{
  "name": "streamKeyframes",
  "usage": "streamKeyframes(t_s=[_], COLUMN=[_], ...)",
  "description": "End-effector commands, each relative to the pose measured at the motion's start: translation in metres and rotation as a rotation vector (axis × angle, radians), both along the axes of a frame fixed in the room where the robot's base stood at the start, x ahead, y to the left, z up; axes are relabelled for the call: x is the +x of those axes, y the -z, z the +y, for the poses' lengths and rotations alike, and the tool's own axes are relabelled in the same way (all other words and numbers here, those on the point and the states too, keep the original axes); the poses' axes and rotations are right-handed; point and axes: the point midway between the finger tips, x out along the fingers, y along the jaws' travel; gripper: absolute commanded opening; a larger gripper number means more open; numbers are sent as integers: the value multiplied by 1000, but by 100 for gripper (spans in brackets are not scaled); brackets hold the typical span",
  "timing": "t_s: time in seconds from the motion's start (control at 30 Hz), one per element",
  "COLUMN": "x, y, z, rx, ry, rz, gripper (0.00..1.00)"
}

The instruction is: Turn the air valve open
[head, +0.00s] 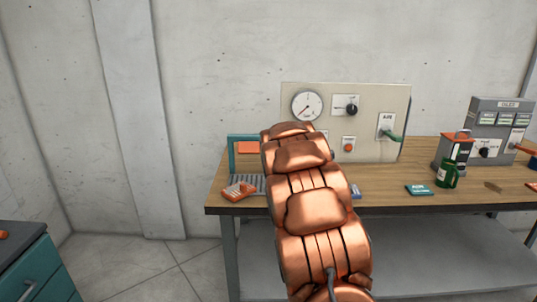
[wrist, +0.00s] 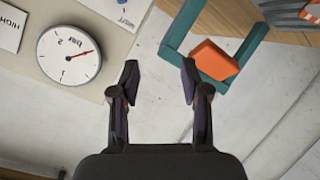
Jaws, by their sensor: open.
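The air valve (head: 392,136) has a green lever on a white plate marked AIR, at the right side of the cream panel (head: 378,98) in the head view. The lever points right and slightly down. The valve does not show in the wrist view. My gripper (wrist: 158,78) is open and empty in the wrist view, with bare wall behind its fingers. In the head view my copper-coloured arm hides it. The panel's round gauge (head: 307,106) is left of the valve; it also shows left of my gripper in the wrist view (wrist: 68,54).
A dark knob (head: 351,109) and an orange button (head: 348,147) are on the panel. A teal frame with an orange block (wrist: 214,60) is right of my gripper.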

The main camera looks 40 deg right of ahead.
Motion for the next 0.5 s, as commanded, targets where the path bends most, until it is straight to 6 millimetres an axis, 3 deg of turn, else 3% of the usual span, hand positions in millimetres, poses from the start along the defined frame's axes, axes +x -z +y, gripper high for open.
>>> streamKeyframes(t_s=[0.3, 0.5], x=[-22, -34], y=[0, 4], z=[45, 63], rx=[94, 133], ry=[5, 8], rz=[73, 108], gripper=[46, 46])
